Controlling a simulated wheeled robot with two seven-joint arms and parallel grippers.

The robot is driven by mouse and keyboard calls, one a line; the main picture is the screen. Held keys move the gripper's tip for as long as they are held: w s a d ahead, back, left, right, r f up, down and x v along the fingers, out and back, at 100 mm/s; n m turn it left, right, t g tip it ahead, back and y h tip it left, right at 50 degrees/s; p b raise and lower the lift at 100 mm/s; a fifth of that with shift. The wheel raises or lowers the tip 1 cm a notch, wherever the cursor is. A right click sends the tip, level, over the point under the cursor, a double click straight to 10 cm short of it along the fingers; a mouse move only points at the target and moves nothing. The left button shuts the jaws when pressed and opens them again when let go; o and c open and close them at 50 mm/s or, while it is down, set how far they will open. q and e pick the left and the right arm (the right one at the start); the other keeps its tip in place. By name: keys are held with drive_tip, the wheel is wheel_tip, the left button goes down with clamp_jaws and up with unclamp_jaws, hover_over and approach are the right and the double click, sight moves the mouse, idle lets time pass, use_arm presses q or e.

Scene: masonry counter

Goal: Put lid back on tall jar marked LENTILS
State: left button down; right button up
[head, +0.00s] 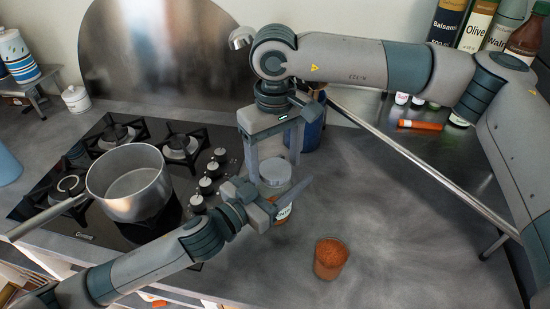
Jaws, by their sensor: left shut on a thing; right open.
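A clear jar (279,186) stands on the counter in the middle, with a partly covered label and orange contents low down. A pale round top (275,169) shows at its upper end; I cannot tell whether this is the lid seated or the open rim. My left gripper (290,197) comes in from the lower left and is shut on the jar's body, hiding part of it. My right gripper (274,165) points down from above, open, with its two fingers on either side of the jar's top.
A glass of orange contents (331,258) stands in front of the jar. A saucepan (130,186) sits on the hob (105,222) at left. A blue crock (309,133) is close behind the jar. Bottles (478,25) stand on a shelf at back right. The counter right of the jar is clear.

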drive_tip(key=c, duration=1.1)
drive_tip(key=shift+m, duration=0.3)
